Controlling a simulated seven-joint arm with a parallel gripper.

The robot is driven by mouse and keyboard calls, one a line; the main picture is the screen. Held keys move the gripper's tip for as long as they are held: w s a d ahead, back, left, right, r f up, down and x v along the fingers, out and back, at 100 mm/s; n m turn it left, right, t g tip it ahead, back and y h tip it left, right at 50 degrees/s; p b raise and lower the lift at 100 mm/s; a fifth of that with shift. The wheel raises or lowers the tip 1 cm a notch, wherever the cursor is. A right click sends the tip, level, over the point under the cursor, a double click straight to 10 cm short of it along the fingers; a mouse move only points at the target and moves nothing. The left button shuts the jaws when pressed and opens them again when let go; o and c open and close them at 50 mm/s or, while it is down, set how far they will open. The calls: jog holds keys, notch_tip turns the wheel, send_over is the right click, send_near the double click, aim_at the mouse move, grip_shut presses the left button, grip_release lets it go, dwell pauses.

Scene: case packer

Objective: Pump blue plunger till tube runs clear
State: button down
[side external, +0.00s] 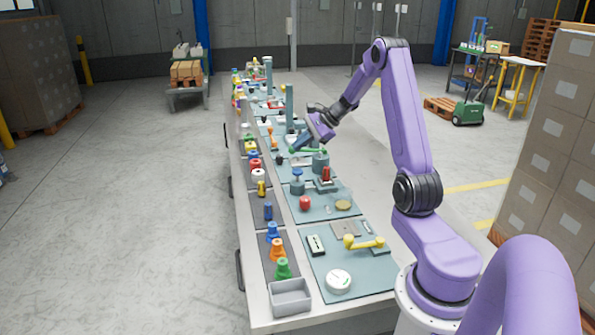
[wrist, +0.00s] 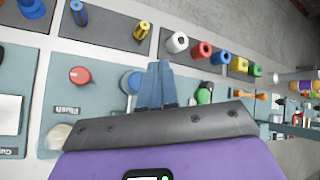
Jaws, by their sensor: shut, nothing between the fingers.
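The blue plunger (side external: 297,173) is a round blue cap on a grey body, on the teal panel along the bench. It shows in the wrist view (wrist: 130,82), partly covered by the fingers. My gripper (side external: 295,149) is shut and empty, above and beyond the plunger in the side view. In the wrist view its closed blue fingers (wrist: 156,66) appear just right of the plunger. I see a gap in the side view; I cannot see contact. I cannot make out the tube or its contents.
A red knob (side external: 305,203) is on the nearer panel. A red upright part (side external: 326,174) and a green-handled grey cylinder (side external: 320,160) stand close to the plunger. Coloured bottles and parts line the bench's left strip. A grey bin (side external: 290,297) is at the near end.

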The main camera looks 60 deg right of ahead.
aim_at(297, 170)
jog(key=shift+f, duration=2.65)
jog(key=shift+f, duration=0.1)
jog(key=shift+f, duration=0.35)
jog(key=shift+f, duration=1.25)
dwell(1.4)
jog(key=shift+r, duration=1.7)
jog(key=shift+r, duration=2.5)
